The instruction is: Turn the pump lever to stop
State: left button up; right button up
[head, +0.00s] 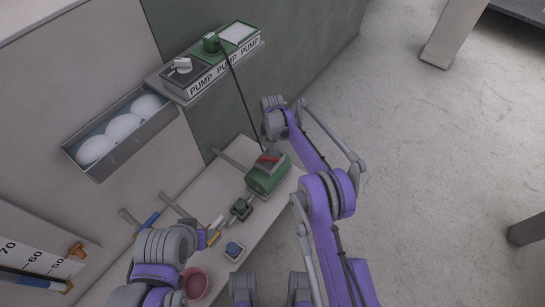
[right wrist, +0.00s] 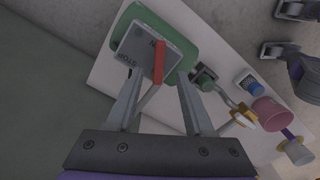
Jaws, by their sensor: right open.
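The red pump lever (right wrist: 159,62) sits on a grey plate (right wrist: 133,48) on top of a green pump box. The plate carries lettering; STOP reads at its left side and an N shows near the lever's far end. In the head view the lever (head: 268,158) lies across the plate on the green box (head: 266,182). My right gripper (right wrist: 159,78) is open, with its fingertips apart on either side of the lever's near end; neither visibly touches it. In the head view the right gripper (head: 272,138) is just above the box.
A pale bench (head: 208,192) holds a small green-and-black device (head: 241,208), a blue-topped container (head: 233,250) and a pink bowl (head: 197,284). A PUMP shelf (head: 224,72) and a tray of white domes (head: 120,128) are on the wall. Open floor lies to the right.

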aim_at(273, 158)
notch_tip(273, 158, down, 8)
jog(key=shift+r+b, duration=0.1)
jog(key=shift+b, duration=0.4)
jog(key=shift+c, duration=0.3)
grip_shut()
dwell(0.9)
